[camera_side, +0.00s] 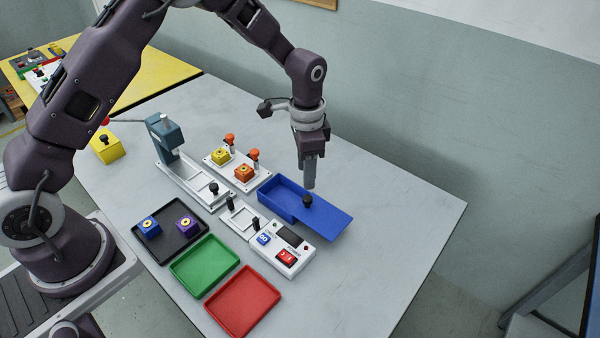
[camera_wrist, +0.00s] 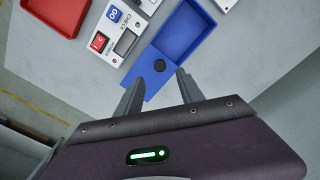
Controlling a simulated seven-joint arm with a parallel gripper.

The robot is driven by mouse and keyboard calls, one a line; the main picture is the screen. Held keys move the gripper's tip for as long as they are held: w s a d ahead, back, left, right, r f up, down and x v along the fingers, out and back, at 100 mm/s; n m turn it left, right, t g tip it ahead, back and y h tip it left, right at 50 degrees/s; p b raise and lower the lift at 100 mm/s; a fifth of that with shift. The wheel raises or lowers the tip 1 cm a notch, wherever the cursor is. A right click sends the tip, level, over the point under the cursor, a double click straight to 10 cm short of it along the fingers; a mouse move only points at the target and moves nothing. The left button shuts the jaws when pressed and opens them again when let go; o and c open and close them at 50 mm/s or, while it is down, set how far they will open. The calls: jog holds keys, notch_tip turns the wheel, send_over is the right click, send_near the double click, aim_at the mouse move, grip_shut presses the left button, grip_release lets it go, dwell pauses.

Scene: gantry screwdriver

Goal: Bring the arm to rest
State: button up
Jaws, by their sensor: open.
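My gripper (camera_side: 309,184) hangs fingers-down over the blue box with its sliding lid (camera_side: 330,222), near the lid's black knob (camera_side: 307,200). In the wrist view the two fingers of my gripper (camera_wrist: 159,88) stand apart with nothing held between them. The black knob (camera_wrist: 159,66) shows just beyond the fingertips, apart from them as far as I can see. The blue box (camera_wrist: 186,27) is partly uncovered, and its open part looks empty.
A white check panel (camera_side: 283,248) with blue and red buttons stands beside the box. Black (camera_side: 170,246), green (camera_side: 205,284) and red (camera_side: 243,302) trays lie at the front. A teal gantry (camera_side: 165,137) and a fixture plate with yellow and orange blocks (camera_side: 237,169) stand behind. The table's right side is clear.

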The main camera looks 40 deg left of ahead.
jog(key=s+a+r+n+t, duration=0.2)
jog(key=s+r, duration=0.4)
jog(key=r, duration=0.5)
jog(key=s+a+r+n+t, duration=0.1)
jog(key=s+r+n, duration=0.1)
jog(key=s+r, duration=0.6)
jog(key=s+a+r+n+t, duration=0.1)
jog(key=s+r, duration=0.1)
jog(key=s, duration=0.5)
jog(key=s+a+r+n+t, duration=0.1)
jog(key=s+r+n, duration=0.1)
jog(key=s, duration=0.6)
jog(key=shift+s+r+n+t, duration=0.3)
jog(key=shift+r, duration=0.2)
